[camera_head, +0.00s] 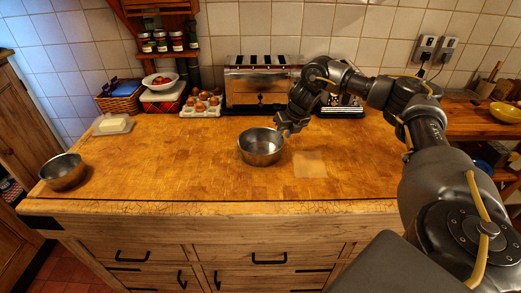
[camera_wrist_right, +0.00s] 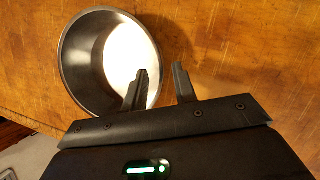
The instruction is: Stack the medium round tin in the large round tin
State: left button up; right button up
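One round metal tin (camera_head: 258,153) stands upright and open-topped in the middle of the wooden counter. It also shows in the right wrist view (camera_wrist_right: 88,62), looking empty. A second round metal tin (camera_head: 62,174) stands near the counter's front left corner. I cannot tell surely which is the larger. My right gripper (camera_head: 289,126) is at the right rim of the middle tin. In the right wrist view its fingers (camera_wrist_right: 160,80) are apart, one over the tin's inside and one outside the wall. I cannot tell whether they touch it. My left gripper is not in view.
A toaster (camera_head: 262,85), an egg tray (camera_head: 201,106), a butter dish (camera_head: 113,124) and a basket (camera_head: 120,100) stand along the back. A pale square (camera_head: 310,164) lies right of the middle tin. The counter between the tins is clear.

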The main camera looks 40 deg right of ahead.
aim_at(277, 147)
jog(key=shift+w+f+p, duration=0.2)
jog(key=shift+f+p, duration=0.1)
jog(key=shift+f, duration=0.4)
jog(key=x, duration=0.4)
jog(key=shift+w+a+f+p, duration=0.1)
jog(key=shift+p, duration=0.3)
jog(key=shift+c, duration=0.3)
grip_shut()
